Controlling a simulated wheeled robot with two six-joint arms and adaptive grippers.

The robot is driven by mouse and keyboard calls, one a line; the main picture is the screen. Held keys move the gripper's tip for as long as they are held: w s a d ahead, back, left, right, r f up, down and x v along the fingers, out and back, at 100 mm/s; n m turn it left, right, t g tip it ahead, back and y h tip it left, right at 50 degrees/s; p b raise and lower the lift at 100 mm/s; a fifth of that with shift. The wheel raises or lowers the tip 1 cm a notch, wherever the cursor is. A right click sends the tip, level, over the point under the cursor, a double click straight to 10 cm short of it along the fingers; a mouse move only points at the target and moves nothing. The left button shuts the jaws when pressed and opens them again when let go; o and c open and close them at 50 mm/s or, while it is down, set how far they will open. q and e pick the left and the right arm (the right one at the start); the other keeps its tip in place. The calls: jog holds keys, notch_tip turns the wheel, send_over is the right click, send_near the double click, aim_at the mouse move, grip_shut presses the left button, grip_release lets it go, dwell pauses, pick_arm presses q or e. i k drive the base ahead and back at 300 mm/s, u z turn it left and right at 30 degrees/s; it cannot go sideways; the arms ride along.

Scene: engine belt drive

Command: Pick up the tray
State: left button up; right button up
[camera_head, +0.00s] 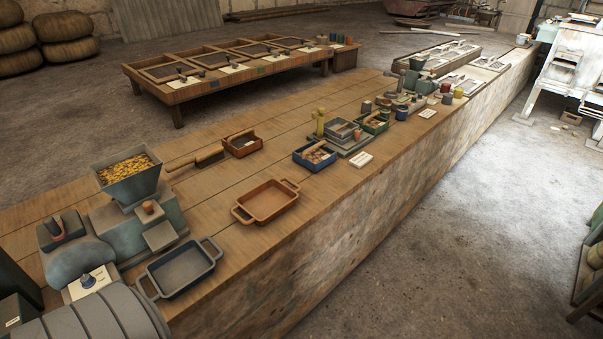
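Two empty trays with a handle at each end sit on the long wooden bench. The orange-brown tray (251,216) is near the bench's front edge, in the left half of the view. The dark blue-grey tray (181,287) is nearer, to its lower left, beside the machine with the hopper. The two trays are apart, and nothing covers them. The frame does not show which one the task names. Neither of my grippers is in view.
The machine (163,212) carries a hopper (128,187) of yellow grains. To the right are a blue box (314,164), a white block (361,160) and a green-rimmed box (375,130). Bare planks surround the brown tray.

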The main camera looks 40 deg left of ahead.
aim_at(263, 204)
jog(key=i, duration=2.8)
jog(key=u, duration=2.45)
jog(key=i, duration=0.5)
jog(key=u, duration=1)
